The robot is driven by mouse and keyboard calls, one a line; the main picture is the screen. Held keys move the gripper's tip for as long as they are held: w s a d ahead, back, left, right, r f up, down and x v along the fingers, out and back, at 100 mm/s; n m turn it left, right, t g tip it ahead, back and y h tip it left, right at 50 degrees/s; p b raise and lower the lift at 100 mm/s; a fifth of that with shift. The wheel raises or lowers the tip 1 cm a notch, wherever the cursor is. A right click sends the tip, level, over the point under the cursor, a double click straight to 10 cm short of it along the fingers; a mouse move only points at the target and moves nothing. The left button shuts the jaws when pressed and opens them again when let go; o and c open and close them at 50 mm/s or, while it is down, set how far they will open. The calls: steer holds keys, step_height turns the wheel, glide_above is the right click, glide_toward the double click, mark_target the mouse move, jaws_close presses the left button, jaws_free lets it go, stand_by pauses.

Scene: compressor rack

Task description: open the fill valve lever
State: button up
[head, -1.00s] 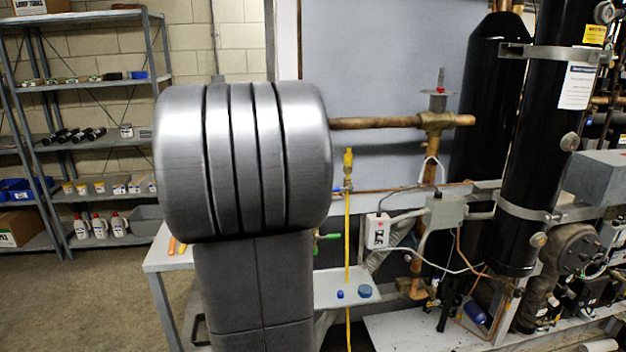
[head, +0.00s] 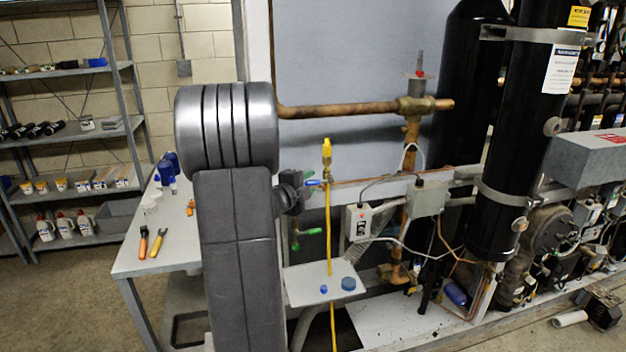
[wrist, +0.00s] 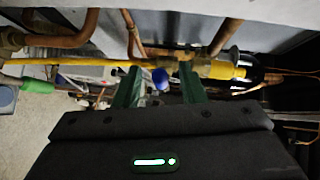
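A brass valve on the yellow hose (head: 327,262) stands upright under a yellow fitting (head: 326,153). A short blue lever (head: 313,182) sticks out from it to the left. My gripper (head: 302,188) shows dark beside this lever, partly hidden by my arm. In the wrist view, the two green fingers of my gripper (wrist: 160,86) are apart. The blue lever end (wrist: 160,78) shows between them, and the brass valve body (wrist: 180,66) lies just beyond. I cannot tell whether either finger touches the lever.
A green-handled valve (head: 311,231) sits lower left of the hose. A copper pipe (head: 340,110) crosses above. A white control box (head: 360,222) is on the right. A workbench (head: 135,255) with pliers stands left.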

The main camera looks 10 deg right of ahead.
steer(key=shift+x, duration=1.45)
steer(key=shift+c, duration=0.3)
jaws_close()
steer(key=shift+f+b, duration=0.2)
steer(key=shift+b, duration=0.1)
steer(key=f+n+t+h+b, duration=0.1)
steer(key=n+t+b, duration=0.1)
steer(key=b, duration=0.5)
steer(key=d+f+n+t+h+b, duration=0.1)
steer(key=n+t+b, duration=0.1)
steer(key=b, duration=0.5)
steer(key=f+n+t+h+b, duration=0.1)
steer(key=n+t+b, duration=0.1)
steer(key=b, duration=0.5)
steer(key=shift+d+f+n, duration=0.2)
steer(key=shift+d+n, duration=0.1)
steer(key=shift+n, duration=0.6)
steer(key=shift+r+b, duration=0.15)
steer(key=shift+b, duration=0.4)
